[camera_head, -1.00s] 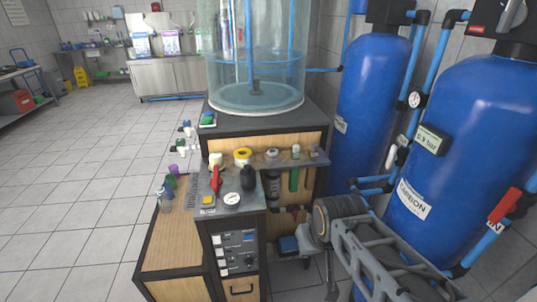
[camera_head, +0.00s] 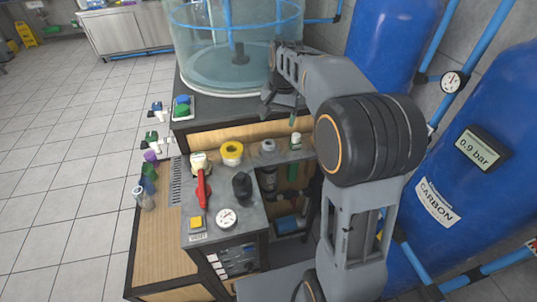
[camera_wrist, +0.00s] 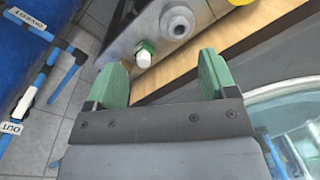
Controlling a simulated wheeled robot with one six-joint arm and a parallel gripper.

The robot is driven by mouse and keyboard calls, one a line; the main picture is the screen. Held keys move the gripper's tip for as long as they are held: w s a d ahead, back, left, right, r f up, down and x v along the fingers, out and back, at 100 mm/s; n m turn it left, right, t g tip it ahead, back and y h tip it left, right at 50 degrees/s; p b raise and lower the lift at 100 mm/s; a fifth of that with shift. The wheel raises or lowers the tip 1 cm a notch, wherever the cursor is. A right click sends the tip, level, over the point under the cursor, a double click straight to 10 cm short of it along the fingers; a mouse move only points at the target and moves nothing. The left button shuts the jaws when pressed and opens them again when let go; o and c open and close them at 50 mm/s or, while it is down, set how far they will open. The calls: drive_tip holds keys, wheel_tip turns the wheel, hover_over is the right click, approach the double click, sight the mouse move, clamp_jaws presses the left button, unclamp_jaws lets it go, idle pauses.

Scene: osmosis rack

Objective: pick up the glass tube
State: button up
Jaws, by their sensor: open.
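A clear, glassy tube-like vessel (camera_head: 143,199) stands at the left edge of the bench in the head view, beside a green item and a purple item. It is too small to be sure that it is the glass tube. A small pale vial with a green part (camera_head: 295,141) stands on the right-hand shelf; it also shows in the wrist view (camera_wrist: 144,57). My gripper (camera_wrist: 164,72) is open and empty, with green fingers spread. In the head view my gripper (camera_head: 282,113) is in front of the big clear tank, above the right-hand shelf and far from the clear vessel.
The bench top holds a red-handled valve (camera_head: 203,188), a yellow tape roll (camera_head: 231,152), a black knob (camera_head: 242,185) and a gauge (camera_head: 227,218). The clear tank (camera_head: 232,45) stands behind. Blue cylinders (camera_head: 480,165) crowd the right. Open tiled floor (camera_head: 60,170) lies left.

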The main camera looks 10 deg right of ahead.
drive_tip(key=w+d+f+m+g+p, duration=0.1)
drive_tip(key=w+f+m+p, duration=0.15)
drive_tip(key=w, duration=0.55)
hover_over(269, 141)
drive_tip(key=shift+m+g+y, duration=0.25)
drive_tip(key=shift+g+y, duration=0.05)
drive_tip(key=f, duration=0.8)
drive_tip(key=shift+s+d+f, duration=0.2)
drive_tip(key=shift+d+f, duration=0.15)
drive_tip(key=shift+s+a+f+p, duration=0.15)
drive_tip(key=shift+f+p, duration=0.1)
drive_tip(key=shift+f, duration=0.6)
drive_tip(key=shift+s+a+f+p, duration=0.15)
drive_tip(key=shift+f+p, duration=0.1)
drive_tip(key=shift+f, duration=0.65)
drive_tip(key=shift+a+f+p, duration=0.15)
drive_tip(key=shift+f+p, duration=0.1)
drive_tip(key=shift+f, duration=0.6)
drive_tip(key=shift+c, duration=0.3)
drive_tip(key=c, duration=0.7)
